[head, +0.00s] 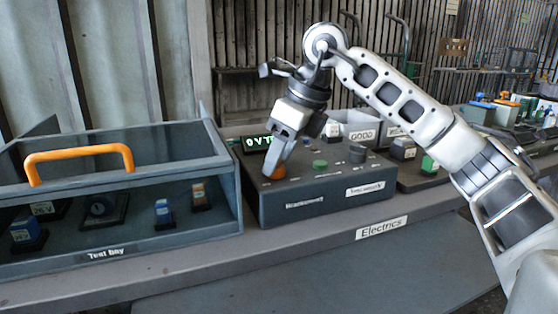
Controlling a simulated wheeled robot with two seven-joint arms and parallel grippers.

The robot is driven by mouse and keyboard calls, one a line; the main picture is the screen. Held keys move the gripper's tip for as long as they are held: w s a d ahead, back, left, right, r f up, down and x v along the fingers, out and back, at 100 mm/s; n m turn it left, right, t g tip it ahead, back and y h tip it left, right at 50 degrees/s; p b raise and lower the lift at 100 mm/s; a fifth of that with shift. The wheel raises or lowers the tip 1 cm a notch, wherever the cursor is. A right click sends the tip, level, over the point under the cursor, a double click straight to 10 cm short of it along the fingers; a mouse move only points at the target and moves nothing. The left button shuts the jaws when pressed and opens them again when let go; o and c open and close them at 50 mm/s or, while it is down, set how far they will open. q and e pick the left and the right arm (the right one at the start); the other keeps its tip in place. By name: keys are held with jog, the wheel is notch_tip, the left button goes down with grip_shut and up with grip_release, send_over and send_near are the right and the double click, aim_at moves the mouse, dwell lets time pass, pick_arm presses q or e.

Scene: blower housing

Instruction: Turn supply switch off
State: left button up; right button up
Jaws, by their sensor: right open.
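A dark grey control box (330,190) stands on the bench. On its top are an orange-red round control (278,173), a green button (320,164) and a dark knob (357,153). A green lit display (256,143) at its back left begins "0 V" and is partly covered. No readable label marks which control is the supply switch. My right gripper (274,165) points down at the orange-red control, with its fingertips at or just above it. The fingers partly hide this control, and I cannot tell whether they touch it. My left gripper is not in view.
A clear-walled case labelled "Test Bay" (105,254) with an orange handle (80,155) stands left, holding several small parts. Bins, one labelled "GOOD" (362,135), stand behind the box. Small parts lie on a tray at right. The bench front carries an "Electrics" label (381,228).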

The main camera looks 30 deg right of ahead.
jog(key=shift+w+a+f, duration=0.1)
jog(key=shift+f, duration=0.25)
jog(key=c, duration=1)
jog(key=shift+o, duration=0.2)
